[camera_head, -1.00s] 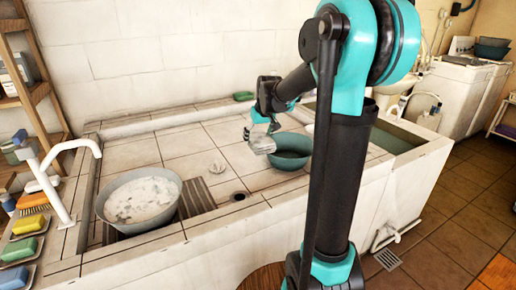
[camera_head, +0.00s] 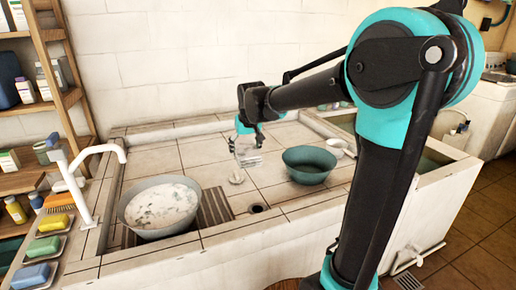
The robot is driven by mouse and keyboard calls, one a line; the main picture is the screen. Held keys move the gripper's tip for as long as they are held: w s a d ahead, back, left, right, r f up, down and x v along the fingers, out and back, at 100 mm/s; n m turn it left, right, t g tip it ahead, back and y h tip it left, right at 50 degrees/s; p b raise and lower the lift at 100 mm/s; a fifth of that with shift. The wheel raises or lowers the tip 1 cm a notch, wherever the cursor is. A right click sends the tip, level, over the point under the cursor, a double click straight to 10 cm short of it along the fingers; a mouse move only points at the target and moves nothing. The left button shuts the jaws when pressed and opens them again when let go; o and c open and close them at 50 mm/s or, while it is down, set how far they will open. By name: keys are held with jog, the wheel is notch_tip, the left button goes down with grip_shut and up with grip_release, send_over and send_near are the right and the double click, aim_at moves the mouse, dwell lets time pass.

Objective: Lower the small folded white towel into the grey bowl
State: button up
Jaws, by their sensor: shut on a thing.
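My gripper (camera_head: 242,145) is shut on the small folded white towel (camera_head: 250,160), a pale flat piece hanging below the fingers. It is in the air over the tiled counter, between two bowls. The grey bowl (camera_head: 125,213) stands at the left of the counter, partly over a slatted drain area, and holds whitish, foamy-looking contents. The towel is to the right of this bowl and apart from it. The exact grip of the fingers is too small to make out.
A teal-green bowl (camera_head: 308,172) stands just right of the towel. A small pale object (camera_head: 236,180) lies on the tiles below it. A white tap (camera_head: 95,165) rises left of the grey bowl. A drain hole (camera_head: 257,208) is at the front. Tiles between the bowls are mostly clear.

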jog(key=s+a+f, duration=0.1)
jog(key=s+a, duration=0.2)
jog(key=a, duration=0.6)
jog(key=s+a+f, duration=0.2)
jog(key=s+a, duration=0.1)
jog(key=a, duration=0.6)
jog(key=s+a+f, duration=0.2)
jog(key=s+a, duration=0.2)
jog(key=a, duration=0.6)
jog(key=shift+a, duration=0.1)
jog(key=shift+w, duration=0.25)
jog(key=shift+f, duration=0.1)
jog(key=shift+f, duration=5.55)
